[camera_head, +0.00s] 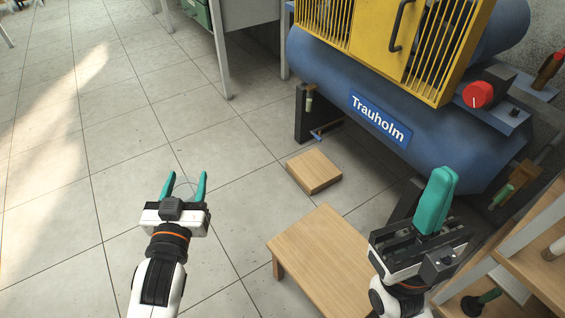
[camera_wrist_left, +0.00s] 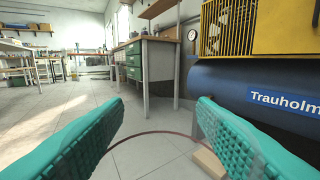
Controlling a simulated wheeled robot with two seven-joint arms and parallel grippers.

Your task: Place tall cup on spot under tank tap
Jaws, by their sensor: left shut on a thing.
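My left gripper (camera_head: 186,187) is shut on a clear cup, with its teal fingers apart around it. The cup shows only as a thin ring between the fingers, and its rim (camera_wrist_left: 150,132) arcs between them in the left wrist view. The cup's lower part is hard to make out. The blue tank (camera_head: 340,85), labelled Trauholm, is at the upper right. A small tap with a blue handle (camera_head: 317,137) is low at its left end. A flat wooden block (camera_head: 314,172) lies on the floor near it, right of my left gripper. My right gripper (camera_head: 438,200) looks shut and empty.
A wooden stool or low table (camera_head: 318,255) stands between my arms. A wooden shelf (camera_head: 540,262) is at the lower right. A workbench with green drawers (camera_wrist_left: 148,65) stands behind. The tiled floor at the left is clear.

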